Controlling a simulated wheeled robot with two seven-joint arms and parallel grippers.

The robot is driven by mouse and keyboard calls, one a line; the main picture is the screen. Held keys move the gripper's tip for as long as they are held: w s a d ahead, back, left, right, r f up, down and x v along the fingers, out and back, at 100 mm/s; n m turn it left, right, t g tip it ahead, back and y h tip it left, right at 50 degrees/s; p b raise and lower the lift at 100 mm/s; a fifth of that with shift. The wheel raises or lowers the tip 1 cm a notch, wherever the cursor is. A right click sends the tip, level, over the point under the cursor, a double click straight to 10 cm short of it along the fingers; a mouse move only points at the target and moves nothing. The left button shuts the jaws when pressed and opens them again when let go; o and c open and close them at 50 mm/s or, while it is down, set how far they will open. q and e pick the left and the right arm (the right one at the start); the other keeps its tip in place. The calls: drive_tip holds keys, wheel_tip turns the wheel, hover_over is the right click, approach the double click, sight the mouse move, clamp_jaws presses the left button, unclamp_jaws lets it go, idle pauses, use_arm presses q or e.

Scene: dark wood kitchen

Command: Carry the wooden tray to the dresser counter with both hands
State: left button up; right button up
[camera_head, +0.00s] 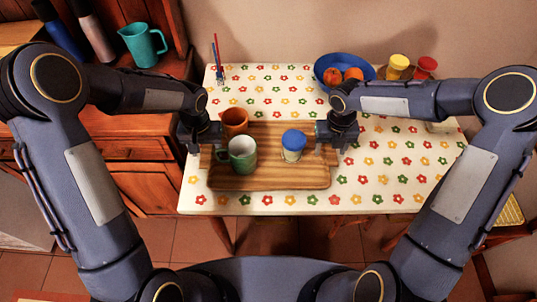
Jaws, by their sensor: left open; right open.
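The wooden tray (270,181) lies on the flowered table near its front edge. On it stand an orange-brown mug (235,119), a green mug (241,156) with a pale inside, and a small jar with a blue lid (293,145). My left gripper (203,147) is open at the tray's left end. My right gripper (327,140) is open at the tray's right end. I cannot tell whether the fingers touch the tray or surround its ends. The wooden dresser counter (112,122) is at the left, partly hidden by my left arm.
A teal pitcher (143,45) and bottles (92,32) stand at the dresser's back. On the flowered table (385,180) are a blue fruit bowl (341,66), yellow (397,66) and red (424,68) shakers. The visible front part of the counter looks clear. A chair (509,215) stands at right.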

use_arm(q)
drive_tip(key=shift+c, duration=0.5)
use_arm(e)
drive_tip(key=shift+c, duration=0.5)
use_arm(q)
clamp_jaws()
use_arm(e)
clamp_jaws()
use_arm(q)
drive_tip(key=shift+r, duration=0.1)
use_arm(e)
drive_tip(key=shift+r, duration=0.15)
